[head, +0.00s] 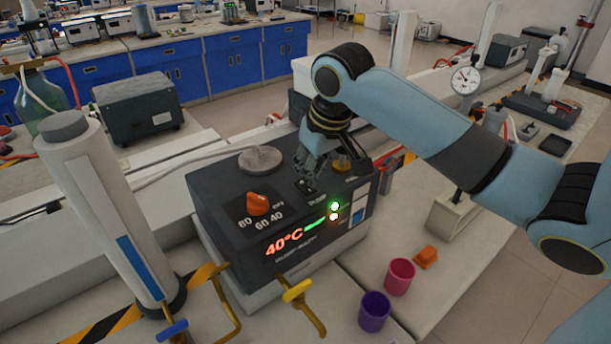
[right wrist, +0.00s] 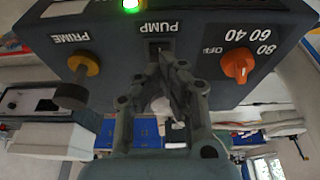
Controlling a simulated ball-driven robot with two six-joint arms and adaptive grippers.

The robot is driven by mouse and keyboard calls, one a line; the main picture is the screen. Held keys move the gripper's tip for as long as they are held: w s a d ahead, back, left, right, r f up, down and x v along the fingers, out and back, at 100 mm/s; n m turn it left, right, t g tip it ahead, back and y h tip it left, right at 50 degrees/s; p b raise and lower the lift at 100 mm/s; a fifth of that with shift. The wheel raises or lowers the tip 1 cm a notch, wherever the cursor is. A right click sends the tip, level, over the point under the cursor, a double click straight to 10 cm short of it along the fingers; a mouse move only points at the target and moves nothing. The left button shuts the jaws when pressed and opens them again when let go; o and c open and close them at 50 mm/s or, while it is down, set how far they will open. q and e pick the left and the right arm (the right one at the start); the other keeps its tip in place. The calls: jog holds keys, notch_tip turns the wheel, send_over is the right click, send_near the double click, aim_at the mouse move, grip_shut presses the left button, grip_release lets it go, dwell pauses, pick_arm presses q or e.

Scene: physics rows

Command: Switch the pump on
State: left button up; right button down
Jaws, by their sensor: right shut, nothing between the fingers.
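The dark grey bath unit (head: 225,215) stands on the bench with a 40°C display and two lit lights, one green (head: 335,206) and one pale (head: 334,217). In the right wrist view the black pump switch (right wrist: 160,47) sits by the PUMP label. My right gripper (head: 308,186) is shut and empty, tips down over the unit's top. In the right wrist view its fingertips (right wrist: 166,58) are right at the switch and partly cover it. I cannot tell whether they touch it, or which way it is tipped. My left gripper is not in view.
An orange dial (head: 257,203) and a yellow-orange PRIME knob (right wrist: 83,65) flank the switch. A white cylinder (head: 100,210) stands left of the unit. Pink (head: 399,277) and purple (head: 375,311) cups and an orange block (head: 426,257) are at front right. Yellow taps (head: 297,290) are in front.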

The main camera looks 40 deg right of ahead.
aim_at(312, 192)
jog(key=shift+r, duration=2.35)
